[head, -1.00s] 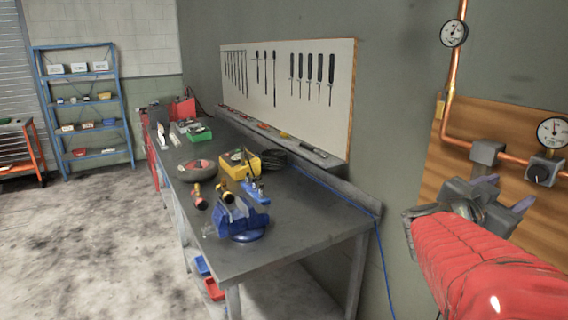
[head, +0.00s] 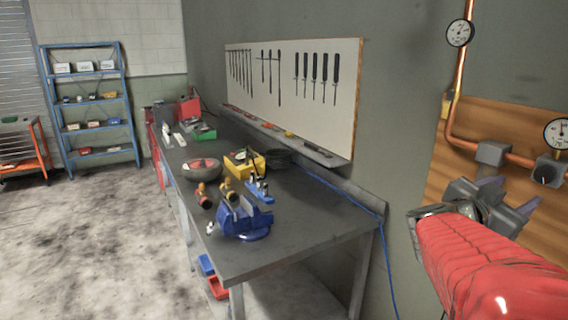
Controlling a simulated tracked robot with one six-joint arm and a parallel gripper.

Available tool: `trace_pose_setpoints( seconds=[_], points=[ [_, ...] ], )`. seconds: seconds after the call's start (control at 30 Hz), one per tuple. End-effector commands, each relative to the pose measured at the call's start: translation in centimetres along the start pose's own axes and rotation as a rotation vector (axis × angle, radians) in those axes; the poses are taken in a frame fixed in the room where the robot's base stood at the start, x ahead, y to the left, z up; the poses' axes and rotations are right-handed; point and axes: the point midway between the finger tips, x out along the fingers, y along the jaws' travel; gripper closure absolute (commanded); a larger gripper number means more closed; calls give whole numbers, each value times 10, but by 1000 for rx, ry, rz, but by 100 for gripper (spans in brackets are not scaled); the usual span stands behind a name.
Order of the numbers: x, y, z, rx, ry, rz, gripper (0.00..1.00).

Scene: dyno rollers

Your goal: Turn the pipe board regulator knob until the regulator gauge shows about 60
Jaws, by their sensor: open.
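The wooden pipe board (head: 447,173) is on the wall at the right, with copper piping on it. A grey regulator body with a dark round knob (head: 546,174) sits on the pipe at the right edge. A white round gauge (head: 560,133) stands just above it, partly cut off by the frame; its reading is too small to tell. My gripper (head: 510,196) is open and empty in front of the board. It is left of and a little below the knob in the picture, apart from it.
A second gauge (head: 459,33) is higher on the vertical pipe. A grey fitting (head: 491,153) sits on the pipe left of the regulator. A workbench (head: 310,228) with a blue vise (head: 243,218) stands left of the board. Open floor (head: 90,245) lies at the left.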

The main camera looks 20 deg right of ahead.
Motion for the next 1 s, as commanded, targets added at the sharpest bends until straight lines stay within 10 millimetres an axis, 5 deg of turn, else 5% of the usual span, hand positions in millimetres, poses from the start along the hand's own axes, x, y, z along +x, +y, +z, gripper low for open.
trace_pose_setpoints(
  seconds=[0.37, 1.0],
  points=[
    [-3, -8, 2, 40, -5, -11, 50],
    [-5, -5, -3, 769, 20, 26, 50]
  ],
)
